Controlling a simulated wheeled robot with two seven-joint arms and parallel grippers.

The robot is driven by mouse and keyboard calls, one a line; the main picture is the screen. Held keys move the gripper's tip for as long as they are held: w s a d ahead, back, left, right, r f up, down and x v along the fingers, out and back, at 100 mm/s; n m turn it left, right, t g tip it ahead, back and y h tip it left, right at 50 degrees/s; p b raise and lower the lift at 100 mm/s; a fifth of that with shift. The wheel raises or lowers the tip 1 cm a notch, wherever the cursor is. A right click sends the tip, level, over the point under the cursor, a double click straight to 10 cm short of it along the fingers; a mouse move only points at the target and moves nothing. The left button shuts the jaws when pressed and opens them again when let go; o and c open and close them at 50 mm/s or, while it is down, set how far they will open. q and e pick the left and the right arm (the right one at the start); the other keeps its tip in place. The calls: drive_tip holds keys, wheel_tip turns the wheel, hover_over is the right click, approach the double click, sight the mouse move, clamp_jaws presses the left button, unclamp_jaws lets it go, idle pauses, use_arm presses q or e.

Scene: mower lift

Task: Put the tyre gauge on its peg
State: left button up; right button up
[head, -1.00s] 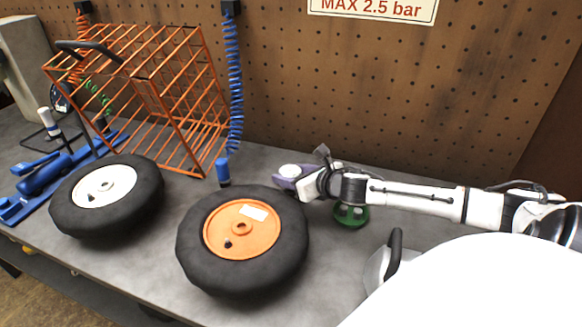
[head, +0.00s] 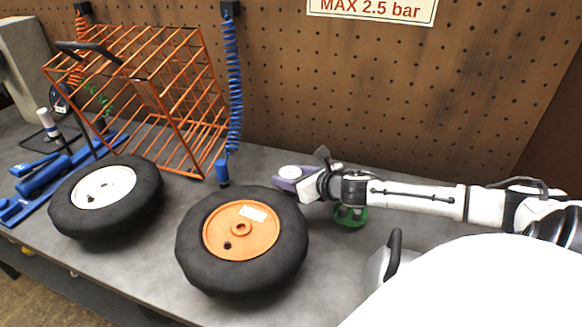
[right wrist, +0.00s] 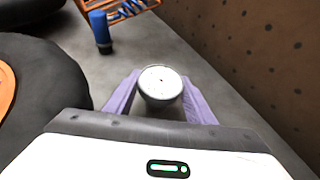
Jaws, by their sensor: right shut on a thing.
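My right gripper (head: 284,178), with pale purple fingers, is low over the bench behind the orange-hubbed wheel. It is shut on a round white-topped thing (head: 291,171), which looks like the tyre gauge. In the right wrist view the thing (right wrist: 160,83) sits between the two fingers (right wrist: 160,100), its pale round face towards the camera. I cannot tell whether it touches the bench. I cannot make out a peg for it in either view. My left gripper is not in view.
A wheel with an orange hub (head: 241,231) lies just in front of my right gripper; a white-hubbed wheel (head: 104,188) lies further left. A blue coiled hose (head: 234,90) hangs with a blue end piece (head: 222,171). An orange wire basket (head: 150,85) stands behind. The brown pegboard (head: 400,90) backs the bench.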

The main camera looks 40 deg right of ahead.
drive_tip(key=shift+f+b, duration=0.4)
drive_tip(key=shift+f, duration=0.15)
drive_tip(key=o, duration=0.9)
drive_tip(key=shift+o, duration=0.2)
drive_tip(key=shift+p+v, duration=0.45)
drive_tip(key=shift+v, duration=5.05)
drive_tip(key=shift+w+d, duration=0.1)
drive_tip(key=shift+w, duration=0.1)
